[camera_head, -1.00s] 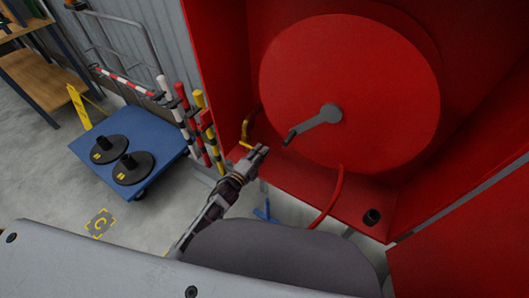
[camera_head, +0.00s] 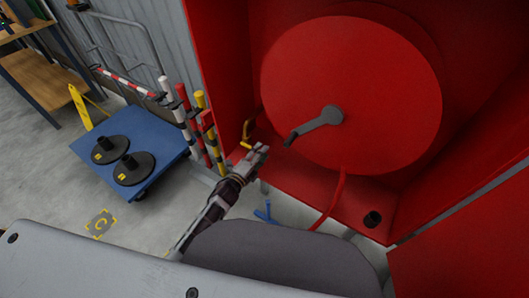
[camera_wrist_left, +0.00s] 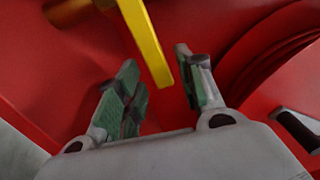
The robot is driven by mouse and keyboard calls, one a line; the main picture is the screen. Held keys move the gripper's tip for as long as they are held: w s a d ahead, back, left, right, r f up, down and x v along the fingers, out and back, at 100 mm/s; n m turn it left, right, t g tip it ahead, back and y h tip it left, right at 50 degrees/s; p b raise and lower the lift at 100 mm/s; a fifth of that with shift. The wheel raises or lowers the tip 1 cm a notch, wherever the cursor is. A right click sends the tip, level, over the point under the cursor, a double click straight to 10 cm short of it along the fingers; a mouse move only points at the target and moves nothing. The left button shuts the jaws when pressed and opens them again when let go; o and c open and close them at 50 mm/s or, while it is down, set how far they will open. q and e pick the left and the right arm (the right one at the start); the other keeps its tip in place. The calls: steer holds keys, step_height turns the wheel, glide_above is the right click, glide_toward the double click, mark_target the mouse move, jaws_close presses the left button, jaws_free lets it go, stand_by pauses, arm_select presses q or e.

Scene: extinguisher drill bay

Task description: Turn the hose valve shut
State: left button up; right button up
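The hose valve (camera_head: 247,130) is a brass-coloured fitting at the lower left inside the red cabinet, with a yellow lever (camera_head: 245,144). My left gripper (camera_head: 260,151) is just beside and below the lever in the head view. In the left wrist view the yellow lever (camera_wrist_left: 147,43) reaches down from the top, its end between the two green-padded fingers of my left gripper (camera_wrist_left: 157,68). The fingers are open, with visible gaps on both sides of the lever. The valve body is mostly outside or blurred in the wrist view. My right gripper is not in view.
A red hose reel (camera_head: 350,85) with a grey crank (camera_head: 320,124) stands right of the valve. A red hose (camera_head: 331,200) hangs below it. A blue cart (camera_head: 95,165) with black bases and striped posts (camera_head: 184,120) stand left of the cabinet.

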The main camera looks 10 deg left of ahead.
arm_select(q)
steer(key=v, duration=1.1)
steer(key=shift+s+a, duration=0.15)
steer(key=shift+s, duration=0.2)
steer(key=shift+r, duration=0.1)
